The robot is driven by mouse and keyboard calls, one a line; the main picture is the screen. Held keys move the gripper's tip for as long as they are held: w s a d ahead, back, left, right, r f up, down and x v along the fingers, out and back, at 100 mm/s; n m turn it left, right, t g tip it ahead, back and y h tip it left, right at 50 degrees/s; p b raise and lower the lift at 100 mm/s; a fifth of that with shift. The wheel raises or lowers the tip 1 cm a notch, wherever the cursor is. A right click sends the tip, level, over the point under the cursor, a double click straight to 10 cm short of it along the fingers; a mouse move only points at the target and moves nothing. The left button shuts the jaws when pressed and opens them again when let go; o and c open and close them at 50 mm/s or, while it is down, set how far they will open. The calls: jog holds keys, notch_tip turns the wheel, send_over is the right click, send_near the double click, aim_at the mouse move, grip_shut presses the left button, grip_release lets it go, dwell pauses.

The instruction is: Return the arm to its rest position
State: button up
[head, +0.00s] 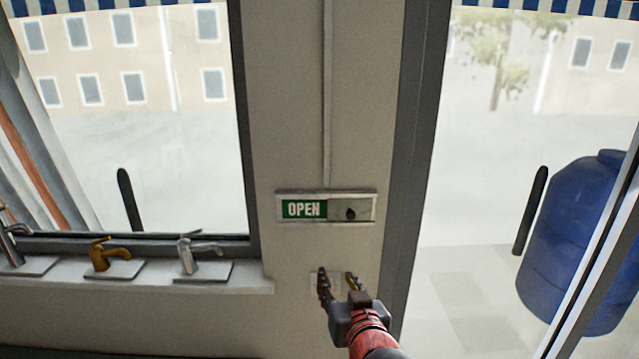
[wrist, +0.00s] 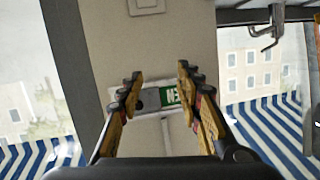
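My gripper (head: 338,280) is raised in front of the wall pillar, just below the sign, in the head view. Its two fingers stand apart with nothing between them. In the wrist view my gripper (wrist: 158,82) also shows open, its yellow and black fingers spread on either side of the sign. The sign (head: 305,209) is a framed plate on the pillar with a green "OPEN" panel at left and a grey slider with a dark knob (head: 351,214) at right. In the wrist view the sign (wrist: 170,97) appears upside down and partly hidden by the fingers. I see no contact with it.
A window sill (head: 255,287) at left carries several taps, including a brass one (head: 100,254) and a chrome one (head: 190,254). A dark door frame (head: 415,130) stands right of the pillar. A blue tank (head: 575,235) is at far right. A wall plate (wrist: 146,6) is near the sign.

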jog(key=s+a+f+n+g+y+b, duration=0.1)
jog(key=s+f+n+g+b, duration=0.1)
jog(key=s+f+g, duration=0.75)
jog(key=s+d+f+m+h+b, duration=0.1)
jog(key=s+d+f+b, duration=0.2)
jog(key=s+d, duration=0.3)
jog(key=s+d+f+m+h+b, duration=0.1)
jog(key=s+d+f+h+b, duration=0.1)
jog(key=s+d, duration=0.5)
jog(key=shift+s+d+f+b, duration=0.2)
jog(key=shift+s+f+b, duration=0.35)
jog(key=shift+s+b, duration=0.5)
jog(key=shift+w, duration=0.1)
jog(key=shift+c, duration=0.5)
